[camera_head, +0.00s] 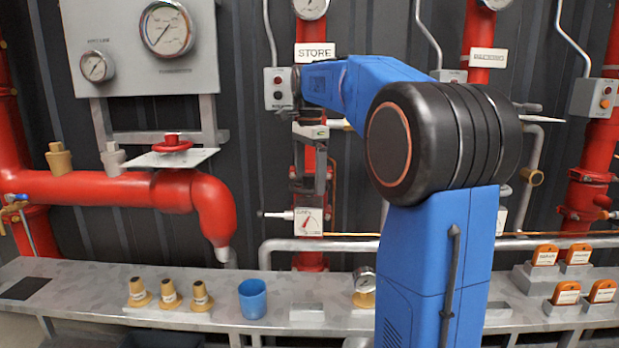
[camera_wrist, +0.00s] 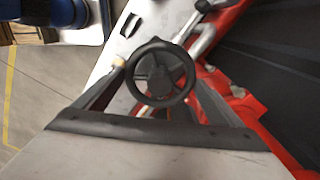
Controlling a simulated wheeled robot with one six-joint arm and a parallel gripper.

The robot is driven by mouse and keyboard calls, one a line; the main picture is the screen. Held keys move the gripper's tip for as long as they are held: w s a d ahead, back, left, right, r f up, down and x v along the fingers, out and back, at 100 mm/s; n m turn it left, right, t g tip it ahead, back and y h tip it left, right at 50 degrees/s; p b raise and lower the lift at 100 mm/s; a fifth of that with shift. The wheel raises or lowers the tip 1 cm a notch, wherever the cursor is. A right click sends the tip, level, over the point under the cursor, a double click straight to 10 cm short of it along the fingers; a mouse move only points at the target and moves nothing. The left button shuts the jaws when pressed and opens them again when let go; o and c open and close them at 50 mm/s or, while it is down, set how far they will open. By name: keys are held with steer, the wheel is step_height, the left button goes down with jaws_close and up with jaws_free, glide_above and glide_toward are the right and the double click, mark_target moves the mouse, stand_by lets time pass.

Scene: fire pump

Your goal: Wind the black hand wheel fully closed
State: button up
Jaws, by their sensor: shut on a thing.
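The black hand wheel (camera_wrist: 160,102) is a round dark rim with spokes and a hub, seen nearly face-on in the wrist view. My gripper (camera_wrist: 160,76) is shut on it, with one grey finger at each side of the rim. A pale stem and part of a red pipe show behind the wheel. How far the wheel is wound cannot be told.
Red pipework (camera_head: 110,188) and a gauge panel (camera_head: 130,50) stand at the left. The grey bench (camera_head: 90,275) carries brass nozzles (camera_head: 170,295), a blue cup (camera_head: 252,298) and orange-topped blocks (camera_head: 567,293). The wrist view shows floor with a yellow line (camera_wrist: 9,90) at the left.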

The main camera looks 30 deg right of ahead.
steer(key=shift+s+m, duration=0.1)
steer(key=shift+m, duration=1.1)
steer(key=shift+m, duration=1.1)
steer(key=m, duration=0.5)
steer(key=shift+m, duration=0.4)
steer(key=m, duration=0.3)
steer(key=shift+a+m, duration=0.1)
steer(key=shift+m, duration=0.3)
steer(key=m, duration=0.4)
